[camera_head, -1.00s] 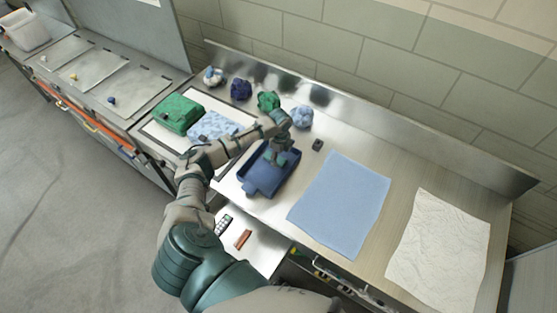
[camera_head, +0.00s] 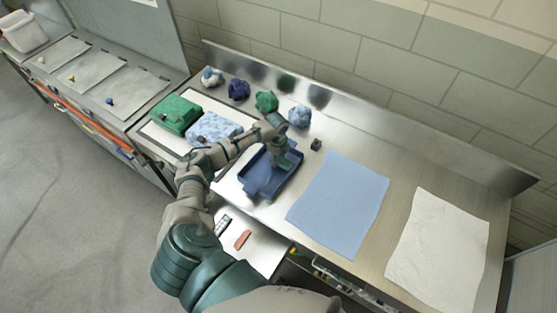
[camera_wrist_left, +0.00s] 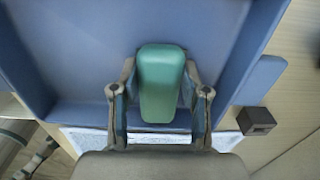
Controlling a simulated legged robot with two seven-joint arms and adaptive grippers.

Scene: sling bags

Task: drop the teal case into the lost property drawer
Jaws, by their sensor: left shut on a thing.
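The teal case (camera_wrist_left: 162,84) is a rounded teal block, upright between the fingers of my left gripper (camera_wrist_left: 159,100) in the left wrist view. My left gripper is shut on it, over the blue tray (camera_wrist_left: 85,50). I cannot tell whether the case touches the tray floor. In the head view, my left gripper (camera_head: 281,152) reaches the blue tray (camera_head: 257,188) from the left, and the case (camera_head: 290,160) shows only in part. An open drawer (camera_head: 262,258) sits below the counter's front edge. My right gripper is not in view.
The drawer holds a reddish block (camera_head: 243,239) and a gridded item partly hidden by my arm. A green bag (camera_head: 175,114) and a patterned blue bag (camera_head: 214,128) lie left of the tray. Several rolled bundles line the back. A blue cloth (camera_head: 340,205) lies right.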

